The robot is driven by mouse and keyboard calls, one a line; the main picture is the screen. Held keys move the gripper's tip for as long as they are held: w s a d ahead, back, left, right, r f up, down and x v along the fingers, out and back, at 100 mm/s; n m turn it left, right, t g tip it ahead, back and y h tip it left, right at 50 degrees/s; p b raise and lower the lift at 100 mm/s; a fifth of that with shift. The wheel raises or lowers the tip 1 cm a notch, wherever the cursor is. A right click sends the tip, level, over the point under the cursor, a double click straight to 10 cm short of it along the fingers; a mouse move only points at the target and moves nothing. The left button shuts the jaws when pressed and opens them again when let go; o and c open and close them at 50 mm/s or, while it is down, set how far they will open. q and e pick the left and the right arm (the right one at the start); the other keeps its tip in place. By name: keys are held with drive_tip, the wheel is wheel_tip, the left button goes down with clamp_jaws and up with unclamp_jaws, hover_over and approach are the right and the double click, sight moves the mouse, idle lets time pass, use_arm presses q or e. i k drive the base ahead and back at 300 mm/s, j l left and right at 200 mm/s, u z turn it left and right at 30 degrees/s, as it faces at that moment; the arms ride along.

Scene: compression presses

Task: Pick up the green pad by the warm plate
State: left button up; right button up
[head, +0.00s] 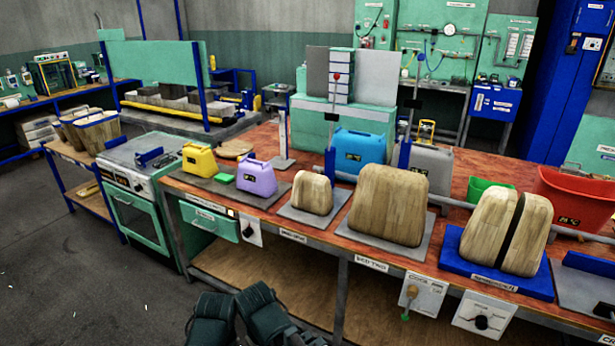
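A small green pad (224,178) lies on a flat grey plate (207,188) at the left end of the red-brown bench, between a yellow jug (199,160) and a purple jug (257,179). I cannot read a label that says whether this grey plate is the warm plate. Two dark parts of my own arms show at the bottom edge.
Wooden blocks (388,205) stand on plates along the bench front. A blue jug (359,154) and a small green container (489,187) stand farther back; a red bin (575,198) is at right. A green oven (140,215) stands left of the bench.

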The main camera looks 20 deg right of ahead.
sight(225, 179)
drive_tip(key=i+z, duration=0.1)
drive_tip(key=z, duration=0.4)
drive_tip(key=i+j+z, duration=0.6)
drive_tip(key=j, duration=0.15)
drive_tip(key=i+j, duration=0.2)
drive_tip(key=j, duration=0.15)
drive_tip(key=i+j+z, duration=0.1)
drive_tip(key=j, duration=0.25)
drive_tip(key=i+j, duration=0.4)
drive_tip(key=j, duration=0.3)
drive_tip(key=i+j+z, duration=0.1)
drive_tip(key=j, duration=0.25)
drive_tip(key=i+j, duration=0.25)
drive_tip(key=j, duration=0.15)
drive_tip(key=i+j+z, duration=0.1)
drive_tip(key=j, duration=0.25)
drive_tip(key=i+j, duration=0.2)
drive_tip(key=j, duration=0.2)
